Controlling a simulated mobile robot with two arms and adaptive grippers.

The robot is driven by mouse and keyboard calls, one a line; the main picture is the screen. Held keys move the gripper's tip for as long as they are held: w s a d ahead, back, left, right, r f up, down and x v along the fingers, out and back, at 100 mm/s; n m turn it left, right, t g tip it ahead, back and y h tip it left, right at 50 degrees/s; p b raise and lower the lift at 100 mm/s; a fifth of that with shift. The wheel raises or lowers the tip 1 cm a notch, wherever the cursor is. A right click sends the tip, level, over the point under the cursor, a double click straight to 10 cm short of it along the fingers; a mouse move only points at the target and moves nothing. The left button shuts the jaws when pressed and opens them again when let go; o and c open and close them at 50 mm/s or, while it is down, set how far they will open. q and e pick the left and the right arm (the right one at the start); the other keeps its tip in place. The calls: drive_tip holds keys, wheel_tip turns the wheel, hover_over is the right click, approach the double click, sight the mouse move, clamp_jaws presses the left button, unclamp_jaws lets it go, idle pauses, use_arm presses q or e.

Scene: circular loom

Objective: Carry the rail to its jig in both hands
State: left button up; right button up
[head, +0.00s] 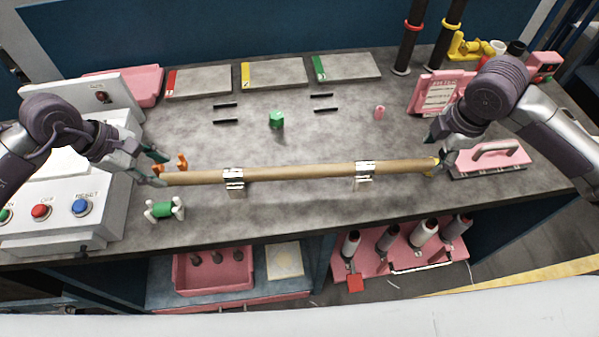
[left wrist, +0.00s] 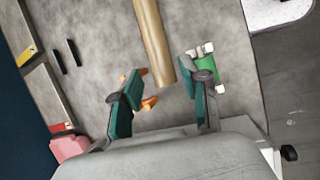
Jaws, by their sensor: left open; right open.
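The rail (head: 300,171) is a long brown rod lying across two silver-topped supports, the left support (head: 234,180) and the right support (head: 364,172). My left gripper (head: 157,167) is open at the rail's left end. In the left wrist view the rail's end (left wrist: 158,55) lies between the two teal fingers of the open gripper (left wrist: 162,78). My right gripper (head: 437,153) is open at the rail's right end, where a yellow piece shows; its fingers are partly hidden by the arm. I cannot tell for sure which thing is the jig. Two pairs of black strips (head: 225,113) lie behind the rail.
An orange piece (head: 182,162) and a green-and-white piece (head: 165,209) lie close to my left gripper. A button box (head: 40,235) stands at left. A green cube (head: 277,119) sits behind the rail. A pink block with a grey handle (head: 490,160) is at right.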

sight(173, 176)
use_arm(q)
drive_tip(key=x, duration=0.6)
drive_tip(key=shift+d+f, duration=0.1)
drive_tip(key=shift+f, duration=0.2)
use_arm(e)
drive_tip(key=f, duration=0.3)
drive_tip(key=w+f, duration=0.1)
drive_tip(key=f, duration=0.2)
drive_tip(key=shift+w+f, duration=0.15)
drive_tip(key=shift+f, duration=0.1)
use_arm(q)
clamp_jaws()
use_arm(e)
drive_tip(key=c, duration=0.9)
clamp_jaws()
use_arm(q)
drive_tip(key=shift+w+r, duration=0.1)
use_arm(e)
drive_tip(key=shift+r, duration=0.1)
